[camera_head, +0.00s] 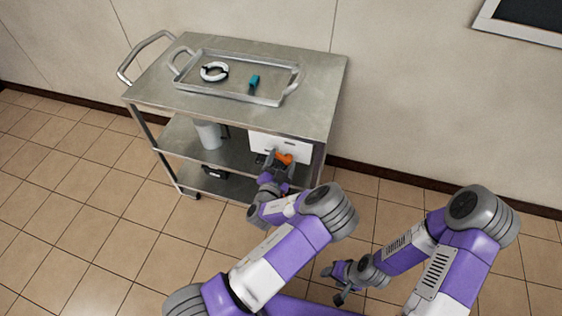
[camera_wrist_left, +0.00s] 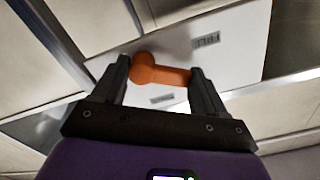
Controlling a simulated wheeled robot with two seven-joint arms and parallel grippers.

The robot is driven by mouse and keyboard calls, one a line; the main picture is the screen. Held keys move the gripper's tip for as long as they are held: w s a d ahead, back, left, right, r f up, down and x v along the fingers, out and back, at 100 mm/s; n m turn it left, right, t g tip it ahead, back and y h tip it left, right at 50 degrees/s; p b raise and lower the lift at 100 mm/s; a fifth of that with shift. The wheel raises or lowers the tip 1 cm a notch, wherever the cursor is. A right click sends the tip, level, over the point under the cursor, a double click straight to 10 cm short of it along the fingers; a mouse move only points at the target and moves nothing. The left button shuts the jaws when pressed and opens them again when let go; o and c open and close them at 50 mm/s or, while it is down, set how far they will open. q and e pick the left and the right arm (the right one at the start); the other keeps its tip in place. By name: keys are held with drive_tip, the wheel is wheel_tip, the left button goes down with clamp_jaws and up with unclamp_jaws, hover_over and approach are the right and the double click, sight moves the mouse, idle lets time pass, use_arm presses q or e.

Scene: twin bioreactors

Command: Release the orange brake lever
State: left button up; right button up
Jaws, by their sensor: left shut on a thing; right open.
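The orange brake lever (camera_head: 284,158) sits against a white panel (camera_head: 296,147) on the cart's right side, below the top. In the left wrist view the orange lever (camera_wrist_left: 158,73) lies between the two dark fingers of my left gripper (camera_wrist_left: 160,82), with its rounded end at the left finger. My left gripper (camera_head: 275,166) is shut on the lever. Part of the lever is hidden by the fingers in the head view. My right gripper (camera_head: 341,283) is open and empty, low over the floor, apart from the cart.
The metal cart (camera_head: 230,112) stands by the wall. Its top holds a tray (camera_head: 222,93) with a white ring (camera_head: 214,72) and a teal item (camera_head: 254,82). A white container (camera_head: 208,134) stands on a lower shelf. The tiled floor at left is clear.

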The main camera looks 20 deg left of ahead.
use_arm(q)
drive_tip(key=shift+a, duration=0.1)
drive_tip(key=n, duration=0.3)
drive_tip(key=shift+a+f, duration=0.15)
drive_tip(key=shift+f, duration=0.05)
drive_tip(key=shift+f+n+b, duration=0.15)
drive_tip(key=shift+n+b, duration=0.15)
drive_tip(key=shift+n, duration=0.45)
drive_tip(key=shift+f+n+b, duration=0.15)
drive_tip(key=shift+n+b, duration=0.1)
drive_tip(key=shift+n, duration=0.5)
drive_tip(key=o, duration=1)
drive_tip(key=shift+s, duration=0.1)
drive_tip(key=s+p, duration=0.1)
drive_tip(key=s, duration=0.6)
drive_tip(key=shift+s+a, duration=0.1)
drive_tip(key=shift+s, duration=0.1)
drive_tip(key=shift+f, duration=0.1)
